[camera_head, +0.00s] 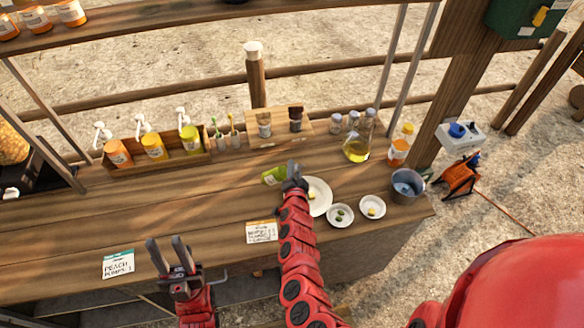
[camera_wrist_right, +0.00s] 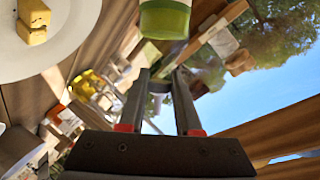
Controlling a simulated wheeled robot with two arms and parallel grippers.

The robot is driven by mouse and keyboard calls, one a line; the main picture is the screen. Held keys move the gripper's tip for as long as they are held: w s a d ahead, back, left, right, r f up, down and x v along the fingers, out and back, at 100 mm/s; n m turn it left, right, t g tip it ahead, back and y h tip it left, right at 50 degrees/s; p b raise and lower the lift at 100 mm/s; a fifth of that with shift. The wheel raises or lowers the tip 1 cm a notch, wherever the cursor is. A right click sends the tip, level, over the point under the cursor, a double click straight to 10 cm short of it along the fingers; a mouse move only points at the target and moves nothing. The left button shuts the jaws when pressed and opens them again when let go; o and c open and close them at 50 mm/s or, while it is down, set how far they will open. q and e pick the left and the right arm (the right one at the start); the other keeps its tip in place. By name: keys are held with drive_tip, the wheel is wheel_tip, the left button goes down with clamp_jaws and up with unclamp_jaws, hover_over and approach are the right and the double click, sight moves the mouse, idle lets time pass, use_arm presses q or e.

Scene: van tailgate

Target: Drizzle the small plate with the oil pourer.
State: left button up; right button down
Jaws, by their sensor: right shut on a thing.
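My right gripper (camera_head: 294,172) is over the counter, beside the left edge of a white plate (camera_head: 321,205) with a yellow piece on it. It is shut on a green container (camera_head: 271,176), seemingly the oil pourer, which is tilted over to the left. In the right wrist view the green container (camera_wrist_right: 165,18) is at the fingertips (camera_wrist_right: 161,72), its top cut off. Two smaller white plates, one with dark green bits (camera_head: 334,222) and one with a yellow piece (camera_head: 366,211), sit to the right. My left gripper (camera_head: 166,243) is open and empty at the front edge.
A glass flask of yellow liquid (camera_head: 356,151) stands behind the plates, with a white-and-orange bottle (camera_head: 399,148) to its right. A grey bucket (camera_head: 407,187) is at the right end. Pump bottles (camera_head: 153,147) stand in a wooden rack at back left. The left counter is mostly clear.

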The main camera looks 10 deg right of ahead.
drive_tip(key=f+m+t+b, duration=0.1)
drive_tip(key=f+m+b, duration=0.1)
drive_tip(key=b, duration=0.7)
drive_tip(key=d+f+m+t+b, duration=0.1)
drive_tip(key=f+m+b, duration=0.2)
drive_tip(key=b, duration=0.5)
drive_tip(key=s+d+f+m+t+y+b, duration=0.1)
drive_tip(key=f+m+b, duration=0.1)
drive_tip(key=b, duration=0.7)
drive_tip(key=shift+f+m+t+b, duration=0.3)
drive_tip(key=shift+f+m+b, duration=0.1)
drive_tip(key=shift+m, duration=0.4)
drive_tip(key=shift+m+b, duration=0.5)
drive_tip(key=shift+b, duration=0.25)
drive_tip(key=shift+r, duration=0.1)
